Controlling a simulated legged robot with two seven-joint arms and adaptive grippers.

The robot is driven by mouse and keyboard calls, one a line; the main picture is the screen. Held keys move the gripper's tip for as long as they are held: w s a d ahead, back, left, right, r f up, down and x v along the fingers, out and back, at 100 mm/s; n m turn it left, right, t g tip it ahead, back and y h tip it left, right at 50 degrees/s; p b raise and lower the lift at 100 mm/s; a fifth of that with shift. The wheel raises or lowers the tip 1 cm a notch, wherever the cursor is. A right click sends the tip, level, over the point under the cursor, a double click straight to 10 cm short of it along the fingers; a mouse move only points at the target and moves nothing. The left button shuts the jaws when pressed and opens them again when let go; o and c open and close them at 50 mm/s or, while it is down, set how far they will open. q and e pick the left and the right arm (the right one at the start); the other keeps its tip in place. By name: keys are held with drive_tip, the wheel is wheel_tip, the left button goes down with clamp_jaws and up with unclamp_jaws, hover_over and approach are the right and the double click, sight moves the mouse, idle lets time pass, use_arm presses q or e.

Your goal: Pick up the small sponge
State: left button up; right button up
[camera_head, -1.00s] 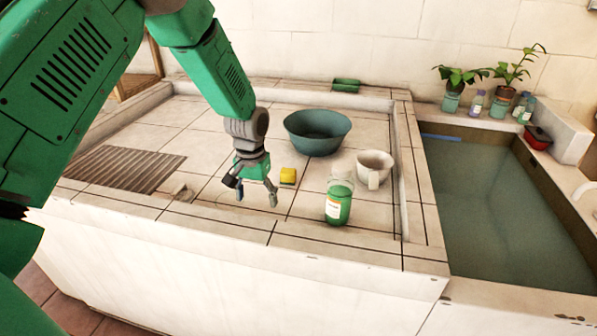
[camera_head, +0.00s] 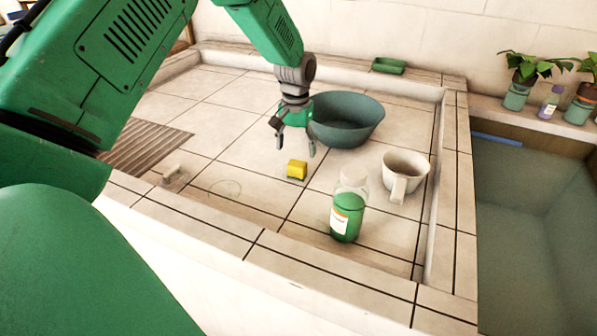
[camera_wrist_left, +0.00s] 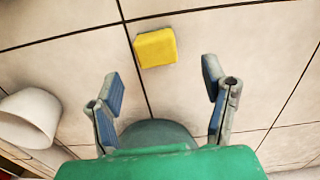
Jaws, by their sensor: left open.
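The small yellow sponge (camera_head: 297,170) lies on the tiled counter, in front of the dark green basin. In the left wrist view the sponge (camera_wrist_left: 156,48) sits beyond the fingertips, roughly midway between the two fingers and a little to the left. My left gripper (camera_head: 296,152) is open and empty, above the counter just behind the sponge in the head view; its blue-padded fingers show in the left wrist view (camera_wrist_left: 162,85). It appears apart from the sponge. My right gripper is not in view.
A green-labelled bottle (camera_head: 347,216) and a white mug (camera_head: 403,175) stand right of the sponge. The basin (camera_head: 347,121) is close behind my left gripper. Bare tiles extend left of the sponge.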

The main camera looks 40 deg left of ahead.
sight(298, 162)
use_arm(q)
wheel_tip(298, 162, down, 8)
drive_tip(key=shift+w+d+r+b, duration=0.1)
drive_tip(key=shift+d+b, duration=0.05)
drive_tip(key=shift+b, duration=0.5)
drive_tip(key=c, duration=1)
